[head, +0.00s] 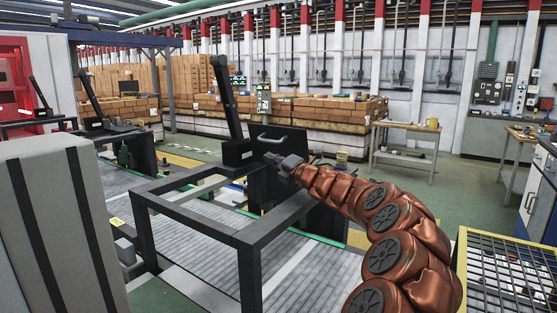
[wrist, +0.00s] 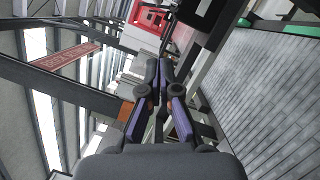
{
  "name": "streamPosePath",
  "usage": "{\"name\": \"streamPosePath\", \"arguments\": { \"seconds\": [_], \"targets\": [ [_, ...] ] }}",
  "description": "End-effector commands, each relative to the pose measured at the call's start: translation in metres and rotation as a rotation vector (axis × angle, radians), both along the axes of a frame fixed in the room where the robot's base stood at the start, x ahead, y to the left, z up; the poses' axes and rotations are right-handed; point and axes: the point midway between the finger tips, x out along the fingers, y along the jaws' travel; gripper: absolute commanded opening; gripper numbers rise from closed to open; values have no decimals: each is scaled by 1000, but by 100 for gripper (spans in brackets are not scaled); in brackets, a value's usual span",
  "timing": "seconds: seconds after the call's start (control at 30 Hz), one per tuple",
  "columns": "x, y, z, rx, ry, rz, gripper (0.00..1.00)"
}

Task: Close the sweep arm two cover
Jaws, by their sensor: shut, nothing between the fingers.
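A dark cover panel (head: 295,146) with a pale bar handle (head: 276,137) stands raised at the middle of the head view, beside the black upright sweep arm (head: 228,100). No label shows which sweep arm this is. My gripper (head: 284,164) is just in front of and below the handle in the picture. I cannot tell whether it touches the panel. In the wrist view my gripper (wrist: 159,68) has its fingers together with nothing between them. My gripper and arm hide the panel's lower part.
A dark square-tube frame (head: 245,237) stands in front, over the slatted conveyor (head: 200,240). More upright arms (head: 90,95) stand at left. A grey cabinet (head: 45,220) fills the left foreground, a yellow-edged mesh (head: 510,270) the right. Green floor (head: 450,190) is open toward the workbench (head: 408,127).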

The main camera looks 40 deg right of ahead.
Motion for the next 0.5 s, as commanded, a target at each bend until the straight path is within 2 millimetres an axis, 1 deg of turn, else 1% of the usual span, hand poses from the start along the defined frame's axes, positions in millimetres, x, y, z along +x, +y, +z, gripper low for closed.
{"name": "streamPosePath", "arguments": {
  "seconds": [0.03,0.37,0.4,0.5],
  "targets": [
    [8,1,2,1,2,2,0],
    [51,4,7,-1,1,-2,0],
    [51,-3,10,-1,1,-6,0],
    [53,-11,14,-1,2,-3,0]
  ]
}}
